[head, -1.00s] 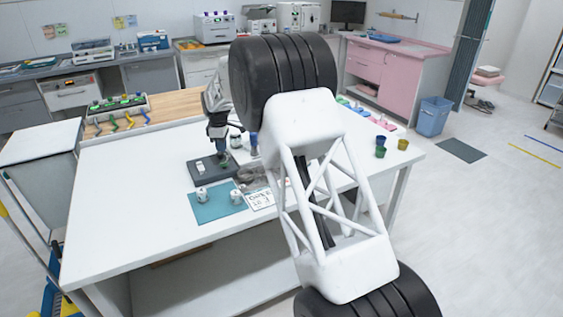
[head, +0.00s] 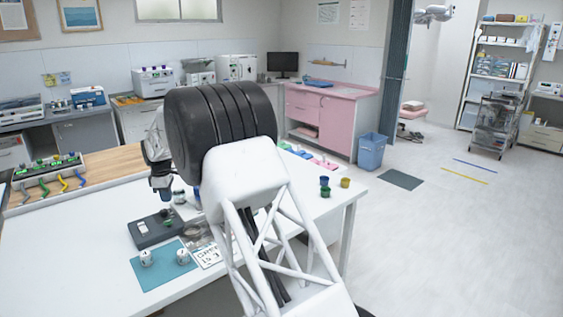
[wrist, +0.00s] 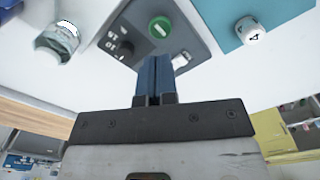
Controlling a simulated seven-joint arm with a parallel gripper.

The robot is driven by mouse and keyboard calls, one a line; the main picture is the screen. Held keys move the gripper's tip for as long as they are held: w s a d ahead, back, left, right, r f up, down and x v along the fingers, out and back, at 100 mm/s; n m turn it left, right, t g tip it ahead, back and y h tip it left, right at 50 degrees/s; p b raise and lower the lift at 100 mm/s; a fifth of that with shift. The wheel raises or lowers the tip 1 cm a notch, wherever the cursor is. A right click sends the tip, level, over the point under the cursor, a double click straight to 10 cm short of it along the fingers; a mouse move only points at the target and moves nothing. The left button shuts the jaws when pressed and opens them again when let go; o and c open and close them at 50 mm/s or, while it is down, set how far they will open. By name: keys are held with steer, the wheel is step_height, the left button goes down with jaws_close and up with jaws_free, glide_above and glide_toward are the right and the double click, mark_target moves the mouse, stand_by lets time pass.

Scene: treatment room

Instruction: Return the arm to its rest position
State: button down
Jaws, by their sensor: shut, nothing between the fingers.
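My gripper (wrist: 154,75) is shut and empty in the wrist view, its two blue fingers pressed together. It hangs above a dark grey box (wrist: 190,25) with a green button (wrist: 160,27) and a black knob. My large black and white arm links cover part of the table.
A teal mat (head: 150,275) with two white numbered containers (head: 146,258) lies at the table's front. A card (head: 207,256) lies beside it. Small coloured cups (head: 325,192) stand near the right edge. A board with coloured cables (head: 50,170) stands at the left.

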steer(key=s+d+r+m, duration=0.25)
steer(key=d+r, duration=0.45)
steer(key=d, duration=0.5)
steer(key=s+d+r+m, duration=0.1)
steer(key=d+r+m, duration=0.2)
steer(key=d+r, duration=0.65)
steer(key=s+d+r+m, duration=0.2)
steer(key=s+d, duration=0.2)
steer(key=d, duration=0.4)
steer(key=s+d+r+m+t, duration=0.1)
steer(key=s+d, duration=0.3)
steer(key=d, duration=0.3)
steer(key=s+d+r+m, duration=0.2)
steer(key=s+d, duration=0.2)
steer(key=d, duration=0.4)
steer(key=s+d+m+t, duration=0.1)
steer(key=s+d+m, duration=0.4)
steer(key=s+d, duration=1.05)
steer(key=s+d+f+m, duration=0.1)
steer(key=s+d+f, duration=0.1)
steer(key=s, duration=0.5)
steer(key=s+d+f+m, duration=0.2)
steer(key=s+d, duration=0.2)
steer(key=s, duration=0.3)
steer(key=s+d+f+m, duration=0.2)
steer(key=s+d+f, duration=0.1)
steer(key=s, duration=0.4)
steer(key=shift+s+t, duration=0.2)
steer(key=shift+t, duration=0.1)
steer(key=shift+f, duration=0.1)
